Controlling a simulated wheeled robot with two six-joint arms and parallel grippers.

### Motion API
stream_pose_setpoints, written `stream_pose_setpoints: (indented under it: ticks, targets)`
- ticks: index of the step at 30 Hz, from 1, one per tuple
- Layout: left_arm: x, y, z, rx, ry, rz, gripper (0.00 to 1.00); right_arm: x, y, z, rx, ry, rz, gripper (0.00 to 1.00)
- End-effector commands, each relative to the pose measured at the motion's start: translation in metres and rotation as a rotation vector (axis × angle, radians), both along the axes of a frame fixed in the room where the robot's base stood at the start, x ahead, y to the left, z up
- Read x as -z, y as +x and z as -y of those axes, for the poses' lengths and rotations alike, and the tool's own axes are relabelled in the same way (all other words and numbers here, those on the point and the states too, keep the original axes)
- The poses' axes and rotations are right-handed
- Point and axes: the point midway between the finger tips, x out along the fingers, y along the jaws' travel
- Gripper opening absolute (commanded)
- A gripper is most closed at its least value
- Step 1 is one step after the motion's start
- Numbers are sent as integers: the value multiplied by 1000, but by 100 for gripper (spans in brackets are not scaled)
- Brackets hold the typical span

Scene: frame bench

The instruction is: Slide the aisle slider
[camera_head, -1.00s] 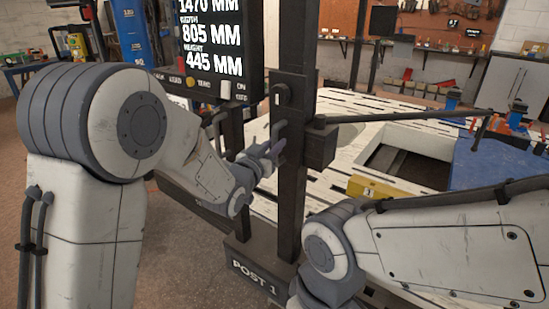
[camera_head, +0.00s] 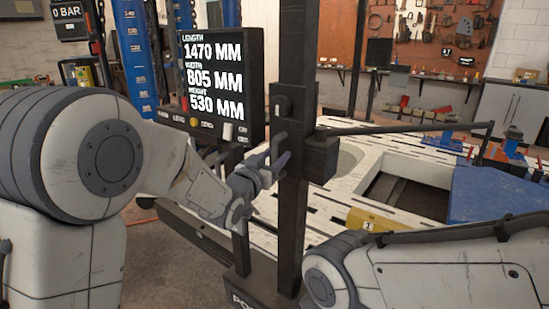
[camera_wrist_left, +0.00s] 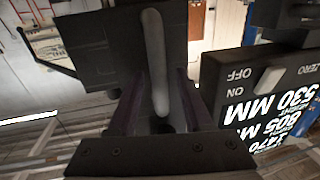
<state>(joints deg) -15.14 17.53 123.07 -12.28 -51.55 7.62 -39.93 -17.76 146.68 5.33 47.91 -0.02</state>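The aisle slider (camera_head: 320,160) is a dark block on the dark upright post (camera_head: 291,215), with a long thin arm reaching right from it. Its grey bar handle (camera_wrist_left: 154,55) stands upright in the left wrist view, on a dark plate. My left gripper (camera_head: 277,158) is at the handle on the near side of the post. My right gripper is out of view; only my right arm shows, at lower right.
A display (camera_head: 222,82) left of the post reads length 1470, width 805 and height 530 mm. Behind the post is a white slatted bench (camera_head: 345,190) with a rectangular opening, a blue sheet (camera_head: 500,190) and a yellow block (camera_head: 372,220).

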Motion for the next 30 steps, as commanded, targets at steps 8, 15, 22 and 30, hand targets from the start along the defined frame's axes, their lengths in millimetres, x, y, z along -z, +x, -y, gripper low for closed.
stream_pose_setpoints:
  ticks: [8,15,22,30]
  targets:
    - [2,0,0,0,2,-4,52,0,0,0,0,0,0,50]
    - [2,-22,-11,-1,2,-4,52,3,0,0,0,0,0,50]
    - [2,-65,-30,-1,2,-2,52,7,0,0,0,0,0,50]
    - [1,-93,-43,0,1,-2,52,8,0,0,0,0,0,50]
